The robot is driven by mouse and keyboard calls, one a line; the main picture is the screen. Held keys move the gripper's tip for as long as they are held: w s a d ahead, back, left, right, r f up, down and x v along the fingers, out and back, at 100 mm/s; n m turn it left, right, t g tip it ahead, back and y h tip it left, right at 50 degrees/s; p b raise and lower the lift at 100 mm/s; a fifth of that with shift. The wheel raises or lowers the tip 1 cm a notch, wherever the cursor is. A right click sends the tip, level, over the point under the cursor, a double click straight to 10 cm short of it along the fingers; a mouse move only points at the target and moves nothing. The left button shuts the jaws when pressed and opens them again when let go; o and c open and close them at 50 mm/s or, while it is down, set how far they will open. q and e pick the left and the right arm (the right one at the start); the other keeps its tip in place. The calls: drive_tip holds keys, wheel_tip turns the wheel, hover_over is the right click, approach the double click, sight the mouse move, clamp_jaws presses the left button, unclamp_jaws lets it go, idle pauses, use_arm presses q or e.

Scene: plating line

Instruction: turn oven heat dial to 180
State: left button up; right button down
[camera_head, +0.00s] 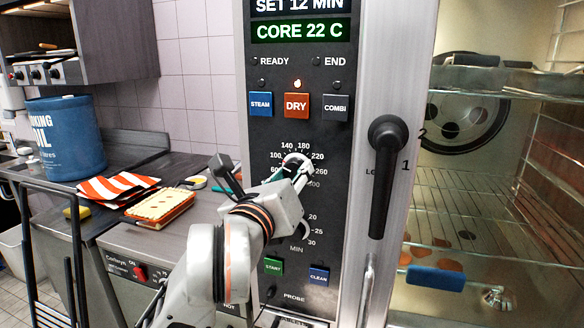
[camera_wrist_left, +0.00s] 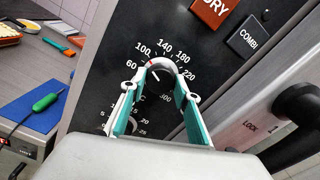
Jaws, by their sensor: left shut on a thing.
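The oven heat dial (camera_wrist_left: 162,66) is on the black control panel (camera_head: 262,215), in a ring of numbers that includes 60, 100, 140, 180, 220 and 300. My left gripper (camera_head: 297,166) reaches up to this dial and hides much of it in the head view. In the left wrist view the teal-padded fingers (camera_wrist_left: 160,82) stand on both sides of the dial and are shut on it. A small red mark shows at the dial's upper left, near the 100. The 180 lies to its upper right. My right gripper is in neither view.
The MIN dial below is mostly hidden by my left gripper. The lit red DRY button (camera_head: 296,105) is above the dial. The black door handle (camera_head: 384,185) stands out on the right. A blue oil container (camera_head: 62,138) stands on the left counter.

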use_arm(q)
drive_tip(key=m+p, duration=0.3)
drive_tip(key=m, duration=0.1)
drive_tip(key=shift+a+r+m+p, duration=0.1)
drive_tip(key=shift+r+m+p, duration=0.05)
drive_tip(key=shift+m+p, duration=0.2)
drive_tip(key=shift+m, duration=0.55)
drive_tip(key=shift+m+p, duration=0.6)
drive_tip(key=shift+m, duration=1.6)
drive_tip(key=m, duration=0.5)
drive_tip(key=shift+m, duration=0.5)
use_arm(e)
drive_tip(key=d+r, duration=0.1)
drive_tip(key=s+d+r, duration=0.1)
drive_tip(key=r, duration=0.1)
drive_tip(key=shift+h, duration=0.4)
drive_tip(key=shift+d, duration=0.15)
